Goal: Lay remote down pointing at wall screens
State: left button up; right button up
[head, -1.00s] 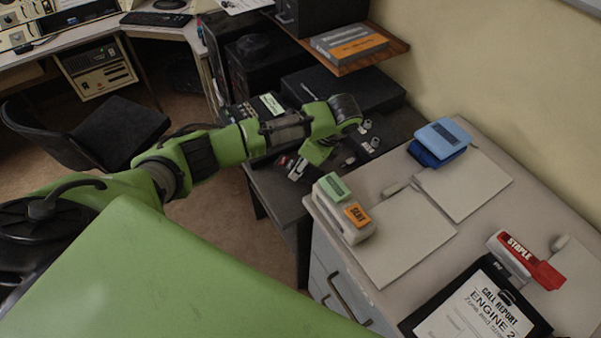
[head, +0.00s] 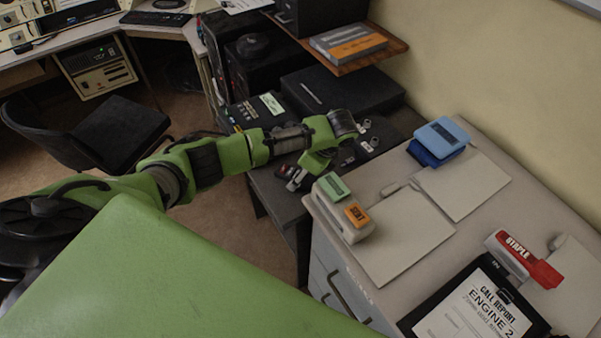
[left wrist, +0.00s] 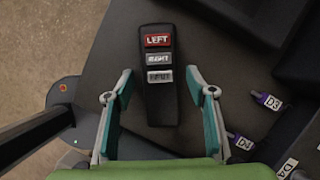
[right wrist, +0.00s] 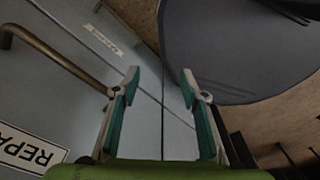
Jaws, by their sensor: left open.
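A dark remote (left wrist: 160,100) with a red LEFT button and two grey labelled buttons lies on the dark side table (left wrist: 100,75). In the left wrist view it sits between the spread fingers of my left gripper (left wrist: 158,76), with a gap on either side. In the head view my left gripper (head: 297,178) is low over that table, partly hidden by my wrist. My right gripper (right wrist: 160,85) is open and empty in front of a grey drawer cabinet (right wrist: 90,80); it is out of the head view. I cannot make out the wall screens.
Small tagged pieces (left wrist: 268,100) lie right of the remote. A light desk (head: 470,215) on the right holds a green-and-orange stamp (head: 345,208), a blue hole punch (head: 438,141), a red stapler (head: 522,258) and a clipboard (head: 480,310). A black chair (head: 120,130) stands left.

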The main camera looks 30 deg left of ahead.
pick_arm(q)
jog(key=b+v, duration=0.1)
jog(key=v, duration=1.1)
jog(key=shift+a+r, duration=0.1)
dwell(0.8)
